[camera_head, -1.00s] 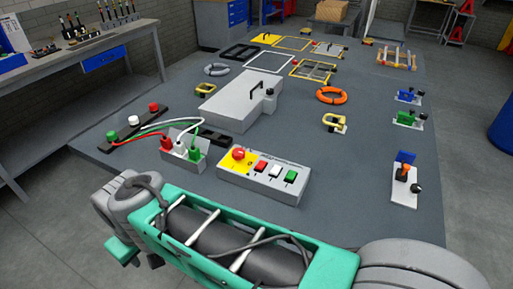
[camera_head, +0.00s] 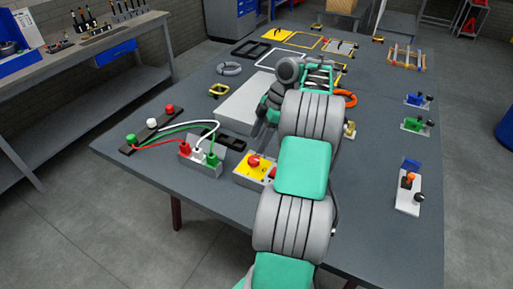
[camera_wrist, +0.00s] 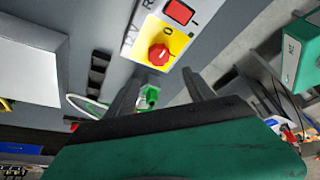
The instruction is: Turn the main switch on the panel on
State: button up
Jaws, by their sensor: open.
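The panel shows in the head view, with the red main switch (camera_head: 254,161) on its yellow plate (camera_head: 244,171). I cannot tell clearly which way the knob points. My gripper (camera_wrist: 164,74) is open and empty, its two dark fingers spread towards the panel, apart from the knob. In the head view my fingers are hidden or too small to make out.
A grey box with green, white and red plugs (camera_head: 213,159) stands left of the panel, with cables to a dark strip (camera_head: 151,133). A grey block (camera_head: 250,112) lies behind. A joystick unit (camera_head: 408,194) stands at the right. The front left tabletop is clear.

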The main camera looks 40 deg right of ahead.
aim_at(254, 159)
jog(key=shift+n, duration=0.3)
jog(key=b+x, duration=0.1)
jog(key=x, duration=0.1)
jog(key=d+b+x, duration=0.1)
jog(key=b+x, duration=0.1)
jog(key=x, duration=0.1)
jog(key=s+b+x, duration=0.1)
jog(key=x, duration=0.1)
jog(key=shift+f+b, duration=0.4)
jog(key=shift+f, duration=0.25)
grip_shut()
